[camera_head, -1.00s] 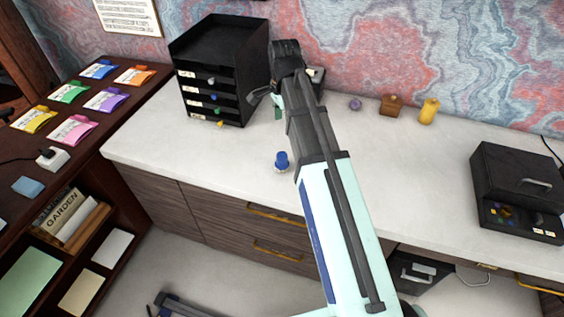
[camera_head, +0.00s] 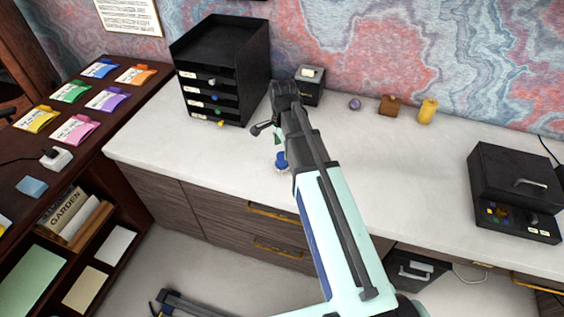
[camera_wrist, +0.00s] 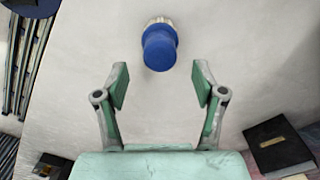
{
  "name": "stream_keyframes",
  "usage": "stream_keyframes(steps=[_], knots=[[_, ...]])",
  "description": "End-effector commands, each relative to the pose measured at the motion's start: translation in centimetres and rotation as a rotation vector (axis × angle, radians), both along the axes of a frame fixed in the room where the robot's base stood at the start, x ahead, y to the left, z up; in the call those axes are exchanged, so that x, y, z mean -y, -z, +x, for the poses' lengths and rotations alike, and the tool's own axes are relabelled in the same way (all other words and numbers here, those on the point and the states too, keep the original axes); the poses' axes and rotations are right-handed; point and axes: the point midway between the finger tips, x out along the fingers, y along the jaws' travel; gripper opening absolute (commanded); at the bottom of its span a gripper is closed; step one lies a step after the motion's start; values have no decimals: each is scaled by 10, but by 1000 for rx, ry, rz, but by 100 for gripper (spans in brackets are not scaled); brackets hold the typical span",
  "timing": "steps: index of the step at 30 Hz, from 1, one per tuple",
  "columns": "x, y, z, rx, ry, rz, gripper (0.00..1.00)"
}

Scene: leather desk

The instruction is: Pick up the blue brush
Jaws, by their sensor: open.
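The blue brush (camera_head: 282,160) stands on the white countertop near its front edge, partly hidden behind my arm in the head view. In the wrist view the blue brush (camera_wrist: 159,48) shows as a blue knob-like handle with a pale base, just beyond the fingertips and about midway between them. My gripper (camera_wrist: 160,84) is open and empty, its two green-padded fingers spread to either side. In the head view my gripper (camera_head: 270,130) is above the counter, close to the brush and behind it; the fingers are mostly hidden.
A black drawer organizer (camera_head: 222,75) stands at the back left of the white counter (camera_head: 390,175). A small black box (camera_head: 309,84), a purple ball (camera_head: 355,103), a brown block (camera_head: 391,105) and a yellow bottle (camera_head: 428,110) stand along the wall. A black case (camera_head: 518,180) is at the right.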

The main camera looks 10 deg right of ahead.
Motion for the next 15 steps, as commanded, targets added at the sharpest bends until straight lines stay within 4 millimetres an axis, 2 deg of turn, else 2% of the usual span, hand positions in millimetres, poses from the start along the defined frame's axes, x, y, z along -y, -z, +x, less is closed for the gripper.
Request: stream_keyframes(steps=[9,15], knots=[[-3,33,-1,-1,0,0,69],[-3,39,-1,0,0,0,69]])
